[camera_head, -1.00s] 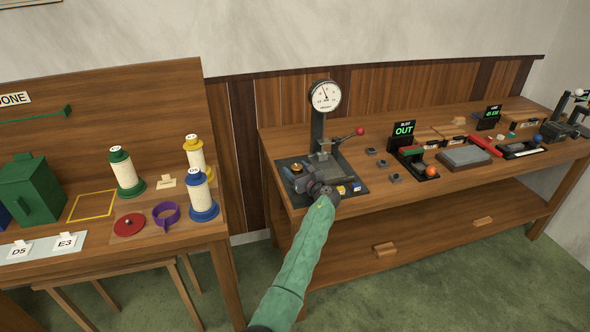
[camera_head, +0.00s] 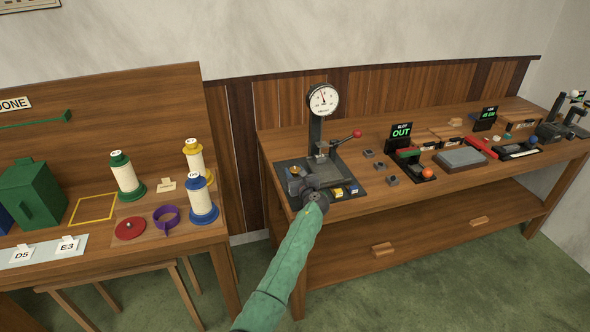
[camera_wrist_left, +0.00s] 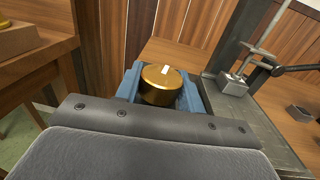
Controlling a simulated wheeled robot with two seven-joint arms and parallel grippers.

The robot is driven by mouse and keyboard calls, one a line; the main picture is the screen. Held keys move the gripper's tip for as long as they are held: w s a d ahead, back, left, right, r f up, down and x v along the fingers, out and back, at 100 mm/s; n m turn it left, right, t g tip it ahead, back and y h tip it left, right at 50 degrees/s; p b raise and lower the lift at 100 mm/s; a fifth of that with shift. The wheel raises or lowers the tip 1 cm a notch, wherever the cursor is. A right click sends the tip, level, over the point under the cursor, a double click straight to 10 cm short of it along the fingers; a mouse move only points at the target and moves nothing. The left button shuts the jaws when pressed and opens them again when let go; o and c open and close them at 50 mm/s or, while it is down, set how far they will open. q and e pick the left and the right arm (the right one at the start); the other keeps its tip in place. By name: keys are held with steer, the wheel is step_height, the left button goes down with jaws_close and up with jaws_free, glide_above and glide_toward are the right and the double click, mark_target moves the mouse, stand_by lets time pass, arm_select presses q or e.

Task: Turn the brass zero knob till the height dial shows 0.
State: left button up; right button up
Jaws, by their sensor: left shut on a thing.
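The brass zero knob (camera_wrist_left: 161,88) sits between the blue fingers of my left gripper (camera_wrist_left: 160,90) in the left wrist view. The gripper is shut on it. A white mark shows on the knob's top, near its far edge. In the head view, the knob (camera_head: 295,170) shows at the left of the gauge's dark base, with my left gripper (camera_head: 298,180) at it. The round white height dial (camera_head: 323,99) stands on a dark column behind. Its needle points close to straight up; the numerals are too small to read. My right gripper is out of view.
A lever with a red ball (camera_head: 357,134) sticks out right of the gauge column. Several small dark blocks (camera_head: 381,166) lie to the right. Thread spools (camera_head: 126,176) stand on the left table.

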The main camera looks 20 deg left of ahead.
arm_select(q)
steer(key=shift+a+r+m+t+h+p, duration=0.1)
steer(key=shift+r+m+t+h+p, duration=0.1)
steer(key=shift+m+t+h+p, duration=0.55)
steer(key=m+t+h+p, duration=0.1)
steer(key=m+h, duration=0.1)
steer(key=h, duration=0.1)
steer(key=m+t+h+p, duration=0.1)
steer(key=m+h, duration=0.1)
steer(key=h, duration=0.1)
steer(key=shift+f+p, duration=0.1)
steer(key=shift+p, duration=0.3)
steer(key=shift+m+h, duration=0.25)
steer(key=shift+h, duration=0.3)
steer(key=shift+f+m+t+h, duration=0.15)
steer(key=shift+m+t+h, duration=0.1)
steer(key=shift+m+h, duration=1.05)
steer(key=shift+h, duration=0.7)
steer(key=shift+m+h+b, duration=0.55)
steer(key=shift+m+h, duration=0.15)
steer(key=shift+h, duration=0.4)
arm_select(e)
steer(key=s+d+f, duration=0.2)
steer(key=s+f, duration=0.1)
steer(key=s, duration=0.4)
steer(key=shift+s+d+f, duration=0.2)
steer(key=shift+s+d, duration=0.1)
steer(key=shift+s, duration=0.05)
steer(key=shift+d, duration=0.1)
